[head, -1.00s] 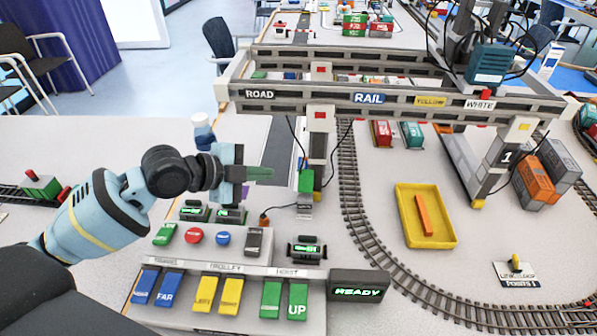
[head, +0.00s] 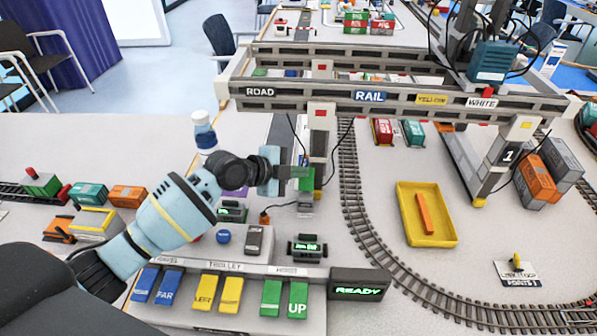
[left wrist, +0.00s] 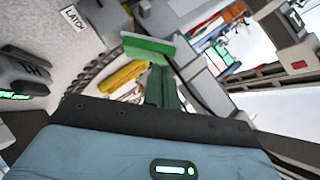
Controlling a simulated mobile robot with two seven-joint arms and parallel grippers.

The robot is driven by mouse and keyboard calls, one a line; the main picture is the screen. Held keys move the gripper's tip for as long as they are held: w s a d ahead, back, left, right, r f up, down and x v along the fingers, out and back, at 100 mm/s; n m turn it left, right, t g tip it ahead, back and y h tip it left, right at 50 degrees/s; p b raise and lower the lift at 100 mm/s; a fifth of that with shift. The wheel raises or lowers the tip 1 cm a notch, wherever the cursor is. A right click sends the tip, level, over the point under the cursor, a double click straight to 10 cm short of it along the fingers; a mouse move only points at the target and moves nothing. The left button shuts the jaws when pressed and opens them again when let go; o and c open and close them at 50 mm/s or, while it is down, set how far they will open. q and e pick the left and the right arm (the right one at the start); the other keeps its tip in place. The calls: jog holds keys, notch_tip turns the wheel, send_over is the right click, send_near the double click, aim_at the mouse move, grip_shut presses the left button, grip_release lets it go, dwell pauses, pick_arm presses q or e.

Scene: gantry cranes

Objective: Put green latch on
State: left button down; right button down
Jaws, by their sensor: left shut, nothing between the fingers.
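The green latch (head: 308,183) is a small upright green paddle at the foot of the crane's near-left leg, above a small grey box (head: 305,203). In the left wrist view its flat green piece (left wrist: 147,47) lies straight ahead, near a LATCH label (left wrist: 73,19). My left gripper (head: 296,177) is shut and empty, its greenish fingertips (left wrist: 160,88) right at the latch's left side. I cannot tell whether they touch it. The fingers partly cover the latch. My right gripper is out of view.
The control panel (head: 210,308) with blue, yellow and green buttons lies below my left arm, with a READY display (head: 358,291). The crane beam (head: 400,99) spans above. A yellow tray (head: 446,240) and curved track are to the right. A bottle (head: 203,134) stands behind my wrist.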

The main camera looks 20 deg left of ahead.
pick_arm(q)
jog(key=shift+w+f, duration=0.15)
jog(key=shift+w, duration=0.05)
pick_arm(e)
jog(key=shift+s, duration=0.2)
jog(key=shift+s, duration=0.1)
pick_arm(q)
jog(key=shift+w+a+n+g, duration=0.1)
jog(key=shift+w+n+g, duration=0.2)
jog(key=shift+g, duration=0.25)
jog(key=shift+w+a+n+g, duration=0.1)
jog(key=shift+w+n+g, duration=0.05)
jog(key=shift+n+g, duration=0.35)
jog(key=shift+s, duration=0.1)
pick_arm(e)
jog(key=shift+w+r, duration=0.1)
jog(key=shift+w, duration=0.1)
pick_arm(q)
jog(key=shift+s+d, duration=0.15)
jog(key=shift+s, duration=0.1)
jog(key=shift+s+d+p, duration=0.1)
jog(key=shift+s+p, duration=0.35)
jog(key=shift+p, duration=0.05)
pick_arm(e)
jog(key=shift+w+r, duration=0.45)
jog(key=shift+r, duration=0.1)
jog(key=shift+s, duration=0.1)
